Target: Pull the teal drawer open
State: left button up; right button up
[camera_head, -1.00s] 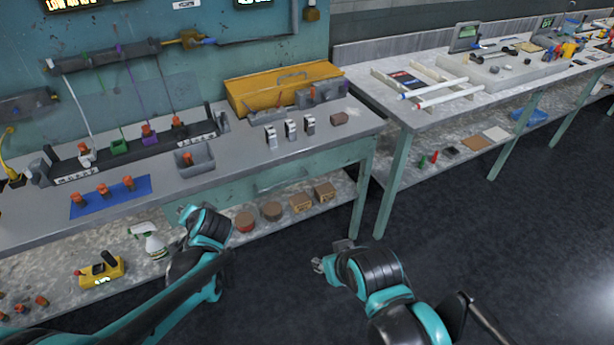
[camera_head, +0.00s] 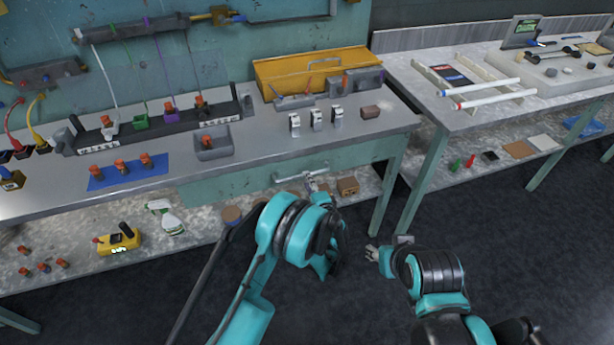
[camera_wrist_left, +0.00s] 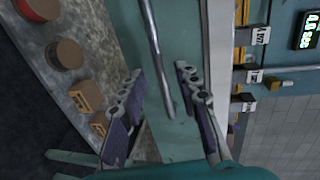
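The teal drawer (camera_head: 235,188) is set under the grey bench top and looks flush with the bench front. Its pale bar handle (camera_head: 300,172) shows in the head view; the handle (camera_wrist_left: 156,50) also runs down the middle of the left wrist view. My left gripper (camera_head: 314,183) is at the right end of the handle. In the left wrist view my left gripper (camera_wrist_left: 160,78) is open, its two fingers apart on either side of the bar; contact cannot be told.
The lower shelf holds a spray bottle (camera_head: 165,217), a yellow device (camera_head: 118,240) and small boxes (camera_head: 348,186). The bench top (camera_head: 255,150) carries a grey bin (camera_head: 212,143) and a yellow toolbox (camera_head: 315,72). The dark floor in front is clear.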

pick_arm(q)
jog(key=shift+b+x, duration=0.55)
jog(key=shift+x, duration=1.85)
grip_shut()
